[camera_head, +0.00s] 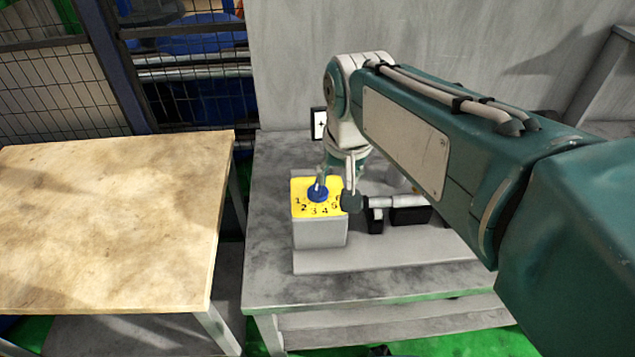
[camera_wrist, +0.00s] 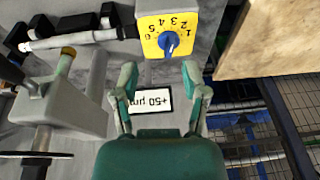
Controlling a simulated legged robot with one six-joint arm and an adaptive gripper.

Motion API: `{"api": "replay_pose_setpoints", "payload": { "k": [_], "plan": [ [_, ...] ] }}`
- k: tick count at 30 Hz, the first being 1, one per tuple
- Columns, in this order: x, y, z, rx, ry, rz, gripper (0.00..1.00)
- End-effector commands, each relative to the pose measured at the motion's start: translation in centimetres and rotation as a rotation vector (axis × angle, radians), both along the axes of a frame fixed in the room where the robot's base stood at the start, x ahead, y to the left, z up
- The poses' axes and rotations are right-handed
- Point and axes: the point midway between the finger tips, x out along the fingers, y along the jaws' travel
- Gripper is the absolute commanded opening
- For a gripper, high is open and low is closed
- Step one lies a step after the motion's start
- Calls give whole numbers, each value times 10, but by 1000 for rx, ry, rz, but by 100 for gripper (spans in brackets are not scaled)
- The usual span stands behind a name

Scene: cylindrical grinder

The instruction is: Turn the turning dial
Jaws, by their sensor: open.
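The turning dial is a blue knob (camera_head: 318,194) on a yellow face (camera_head: 299,190) with black numbers, on top of a grey box (camera_head: 319,235). The wrist view shows the same blue knob (camera_wrist: 168,43) and yellow face (camera_wrist: 187,22), with the numbers upside down. A pale mark shows on the knob. My gripper (camera_wrist: 160,68) is open and empty, its two fingers spread below the knob in the wrist view. The knob lies just beyond the gap between the fingertips, apart from them. In the head view my gripper (camera_head: 326,178) hangs over the dial's far side and partly hides the face.
A grey metal table (camera_head: 270,285) carries the dial box and a grey and black device (camera_head: 408,214) to its right. A bare wooden-topped table (camera_head: 110,215) stands left, before a mesh fence (camera_head: 60,95).

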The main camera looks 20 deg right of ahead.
Motion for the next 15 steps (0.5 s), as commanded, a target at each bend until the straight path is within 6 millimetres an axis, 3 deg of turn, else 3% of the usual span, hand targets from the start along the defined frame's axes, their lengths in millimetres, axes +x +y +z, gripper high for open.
{"api": "replay_pose_setpoints", "payload": {
  "k": [9, 15],
  "plan": [
    [77, 2, -19, 25, 159, -141, 57],
    [112, 2, -37, 29, 234, -214, 57]
  ]
}}
